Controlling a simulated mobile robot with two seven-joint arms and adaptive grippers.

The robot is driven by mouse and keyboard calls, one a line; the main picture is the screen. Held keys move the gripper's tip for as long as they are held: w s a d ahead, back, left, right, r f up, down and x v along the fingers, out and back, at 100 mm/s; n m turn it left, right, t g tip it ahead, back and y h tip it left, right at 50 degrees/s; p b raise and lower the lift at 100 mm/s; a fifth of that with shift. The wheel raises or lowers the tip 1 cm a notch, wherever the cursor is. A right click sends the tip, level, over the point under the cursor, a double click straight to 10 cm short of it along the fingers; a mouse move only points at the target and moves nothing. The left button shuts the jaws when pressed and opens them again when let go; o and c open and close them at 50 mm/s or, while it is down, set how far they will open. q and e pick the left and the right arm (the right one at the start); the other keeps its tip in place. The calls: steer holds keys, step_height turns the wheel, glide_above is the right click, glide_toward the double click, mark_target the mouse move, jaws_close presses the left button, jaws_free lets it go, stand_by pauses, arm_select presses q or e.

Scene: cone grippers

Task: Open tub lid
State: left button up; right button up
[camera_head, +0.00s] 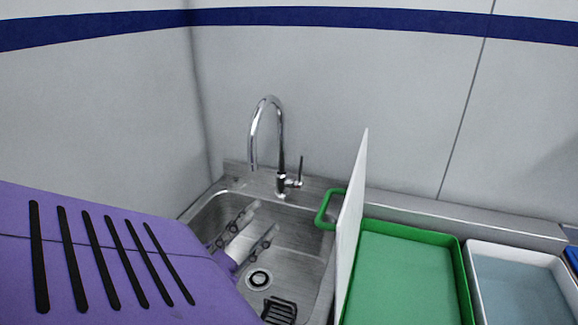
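The green tub (462,272) stands on the counter right of the sink, with a pale green inside. A white lid panel (350,230) stands nearly upright along its left side, seen almost edge-on, so the tub's top is uncovered. A green handle (323,207) sticks out from the panel's left face. My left gripper (264,217) has a purple base and two grey fingers. It shows over the sink, left of the lid and apart from the handle. Its fingers are spread with nothing between them. My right gripper is not in view.
The steel sink (300,262) has a drain and a dark slotted object (279,311) near its front. A tall chrome faucet (281,150) rises behind it. A white tub (478,262) stands right of the green one. A blue object (572,257) is at the right edge.

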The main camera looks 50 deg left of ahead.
arm_select(q)
steer(key=shift+s+a, duration=0.25)
steer(key=shift+s, duration=0.3)
steer(key=shift+s+a, duration=0.2)
steer(key=shift+s, duration=0.35)
steer(key=shift+f, duration=0.1)
